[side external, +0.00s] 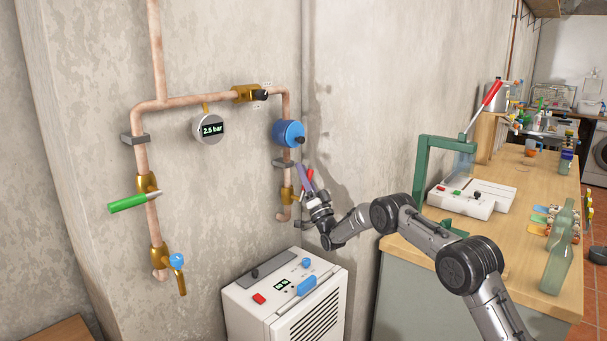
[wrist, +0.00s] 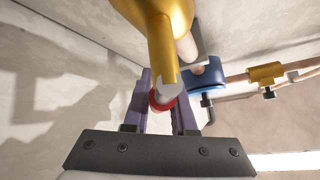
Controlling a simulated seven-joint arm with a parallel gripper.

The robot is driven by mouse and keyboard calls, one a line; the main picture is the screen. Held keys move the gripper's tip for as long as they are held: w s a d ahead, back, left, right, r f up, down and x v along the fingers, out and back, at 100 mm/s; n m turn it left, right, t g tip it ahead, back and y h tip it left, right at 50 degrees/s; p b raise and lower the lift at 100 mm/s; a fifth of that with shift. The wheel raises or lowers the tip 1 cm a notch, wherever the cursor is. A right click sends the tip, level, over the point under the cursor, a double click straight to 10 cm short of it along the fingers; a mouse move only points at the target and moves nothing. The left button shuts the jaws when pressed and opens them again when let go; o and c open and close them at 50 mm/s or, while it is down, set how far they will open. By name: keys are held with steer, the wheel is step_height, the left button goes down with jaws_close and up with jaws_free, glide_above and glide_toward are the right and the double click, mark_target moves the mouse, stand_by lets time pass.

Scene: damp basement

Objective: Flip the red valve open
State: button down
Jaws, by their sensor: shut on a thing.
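The red valve's handle (side external: 309,176) shows at the lower end of the right-hand copper pipe, by a brass fitting (side external: 287,194). Its red grip also shows end-on in the wrist view (wrist: 158,103), on a grey lever below the large brass body (wrist: 165,22). My gripper (side external: 304,180) is at this handle, with purple fingers on both sides of it. In the wrist view my gripper (wrist: 161,100) is shut on the red handle. The fingers and the gripper body hide part of the handle in the side view.
A blue round device (side external: 286,134) sits on the pipe just above my gripper. A gauge (side external: 208,127) reads 2.5 bar. A green-handled valve (side external: 133,201) is on the left pipe. A white machine (side external: 270,299) stands below, and a cluttered workbench (side external: 530,177) is at right.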

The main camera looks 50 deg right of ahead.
steer(key=c, duration=0.7)
jaws_free()
steer(key=shift+c, duration=0.2)
steer(key=v, duration=1.3)
steer(key=shift+s+f, duration=0.25)
steer(key=shift+f, duration=0.05)
